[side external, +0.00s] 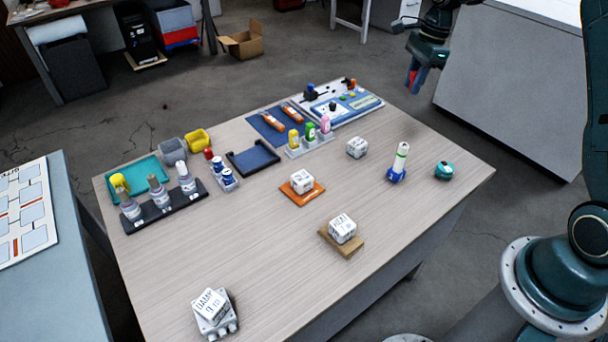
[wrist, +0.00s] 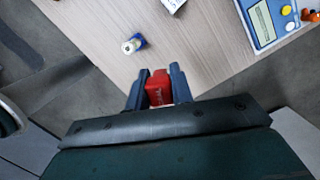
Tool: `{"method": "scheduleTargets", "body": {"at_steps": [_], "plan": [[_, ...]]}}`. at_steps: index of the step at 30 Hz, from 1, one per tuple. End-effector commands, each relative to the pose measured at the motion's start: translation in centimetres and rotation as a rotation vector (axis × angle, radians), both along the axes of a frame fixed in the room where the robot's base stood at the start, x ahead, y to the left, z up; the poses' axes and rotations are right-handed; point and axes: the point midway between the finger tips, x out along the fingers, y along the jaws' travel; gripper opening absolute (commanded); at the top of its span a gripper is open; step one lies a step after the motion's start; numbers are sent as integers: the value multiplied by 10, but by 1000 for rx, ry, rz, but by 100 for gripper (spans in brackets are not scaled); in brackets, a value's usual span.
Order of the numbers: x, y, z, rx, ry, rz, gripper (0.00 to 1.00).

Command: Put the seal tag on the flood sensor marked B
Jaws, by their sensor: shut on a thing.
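My gripper (side external: 413,82) is at the upper right, raised and beyond the table's far right edge. In the wrist view my gripper (wrist: 158,92) has its two blue fingers shut on a small red block (wrist: 159,88), which may be the seal tag; its marking is too small to read. I cannot tell which, if any, is the flood sensor marked B.
A control panel (side external: 340,104), bottle rack (side external: 160,205) and blue tray (side external: 252,158) line the far side. The table's (side external: 270,265) front middle is mostly clear.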

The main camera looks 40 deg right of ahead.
Motion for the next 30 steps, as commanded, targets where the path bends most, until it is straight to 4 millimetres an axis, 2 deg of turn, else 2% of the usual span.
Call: {"method": "scheduleTargets", "body": {"at_steps": [1,6,12,15,21,26,30], "plan": [[-15,-11,3,0,0,-44,2],[-61,-38,6,-4,1,-170,2],[-106,-56,7,-8,4,-286,2],[-120,-61,7,-10,4,-320,2],[-131,-63,7,-11,5,-349,2],[-131,-63,6,-11,5,-350,2],[-131,-63,-3,-9,7,-350,2]]}}
